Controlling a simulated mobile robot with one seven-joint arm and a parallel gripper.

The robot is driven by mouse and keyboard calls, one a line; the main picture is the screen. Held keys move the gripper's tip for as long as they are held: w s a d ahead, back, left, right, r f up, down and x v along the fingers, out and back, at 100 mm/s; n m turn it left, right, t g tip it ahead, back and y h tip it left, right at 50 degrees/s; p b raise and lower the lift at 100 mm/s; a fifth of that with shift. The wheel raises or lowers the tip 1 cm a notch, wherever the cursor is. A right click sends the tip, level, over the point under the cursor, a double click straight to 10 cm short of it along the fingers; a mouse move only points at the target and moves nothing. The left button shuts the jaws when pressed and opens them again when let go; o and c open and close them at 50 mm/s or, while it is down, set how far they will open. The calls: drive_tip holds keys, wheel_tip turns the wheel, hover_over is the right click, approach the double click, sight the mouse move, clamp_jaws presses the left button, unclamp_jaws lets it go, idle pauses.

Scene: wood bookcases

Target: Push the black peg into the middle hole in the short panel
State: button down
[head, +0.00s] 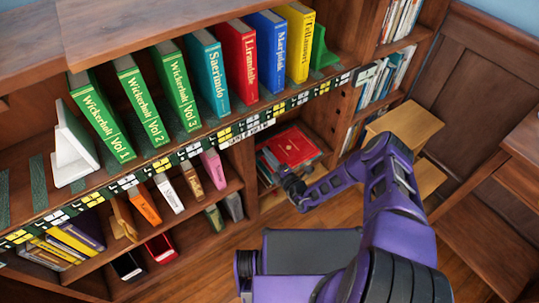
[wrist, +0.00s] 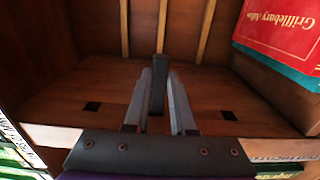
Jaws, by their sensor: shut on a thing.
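The black peg (wrist: 158,85) is a dark upright bar between the two grey fingers of my gripper (wrist: 160,76) in the wrist view. The gripper is shut on it. In the head view my gripper (head: 291,186) is at the lower middle bay, low in front of the red books. The wooden panel (wrist: 60,90) in the wrist view shows a dark square hole at left (wrist: 92,106) and another at right (wrist: 229,115). The fingers cover the part between them, so no middle hole shows. I cannot tell whether the peg touches the panel.
A red book (wrist: 280,30) is close at the upper right in the wrist view. Red books (head: 292,148) lie in the same bay in the head view. The labelled shelf edge (head: 235,128) runs above. A wooden step stool (head: 408,125) stands right of the arm.

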sight(256, 158)
drive_tip(key=shift+s+a, duration=0.6)
drive_tip(key=shift+a, duration=0.25)
drive_tip(key=shift+s+a, duration=0.55)
drive_tip(key=shift+a, duration=0.3)
drive_tip(key=c, duration=0.7)
unclamp_jaws()
